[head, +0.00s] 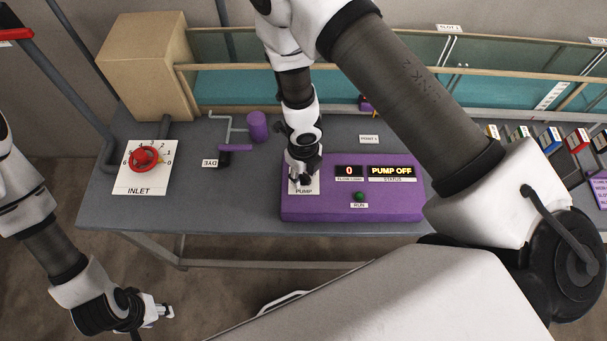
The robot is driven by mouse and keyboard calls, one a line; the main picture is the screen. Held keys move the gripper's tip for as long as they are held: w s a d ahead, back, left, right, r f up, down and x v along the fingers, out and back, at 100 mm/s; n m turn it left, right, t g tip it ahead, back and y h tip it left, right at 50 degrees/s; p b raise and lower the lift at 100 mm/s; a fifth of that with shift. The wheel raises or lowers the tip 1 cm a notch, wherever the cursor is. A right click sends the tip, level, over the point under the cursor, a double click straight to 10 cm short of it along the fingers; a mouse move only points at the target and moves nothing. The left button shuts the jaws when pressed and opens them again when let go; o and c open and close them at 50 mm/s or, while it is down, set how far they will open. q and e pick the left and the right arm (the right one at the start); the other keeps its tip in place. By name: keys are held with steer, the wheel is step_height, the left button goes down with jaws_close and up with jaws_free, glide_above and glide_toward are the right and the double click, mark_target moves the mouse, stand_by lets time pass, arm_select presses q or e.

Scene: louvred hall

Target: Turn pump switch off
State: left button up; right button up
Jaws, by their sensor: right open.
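The purple pump panel (400,208) stands on the grey table. Its white PUMP plate (304,190) is at the panel's left end, and my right gripper (304,181) points down right over it. The gripper is open. It hides the switch, so I cannot tell the switch's position or whether the fingers touch it. The status display (391,171) reads PUMP OFF. The flow display (349,171) reads 0. A green RUN button or lamp (359,197) sits below them. My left gripper (163,313) hangs low at the left, off the table's front; its fingers are too small to judge.
A white INLET plate with a red dial (144,158) is on the table's left. A purple cylinder (257,126) and a purple-handled part (235,148) stand between dial and panel. A glass-sided channel (225,85) runs behind. Several coloured blocks (577,141) are at the right.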

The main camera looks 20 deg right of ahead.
mark_target(304, 175)
step_height(304, 175, up, 5)
steer(key=p, duration=0.4)
steer(key=shift+s+d+r, duration=0.1)
steer(key=shift+r, duration=0.85)
steer(key=shift+r, duration=0.55)
step_height(304, 175, up, 11)
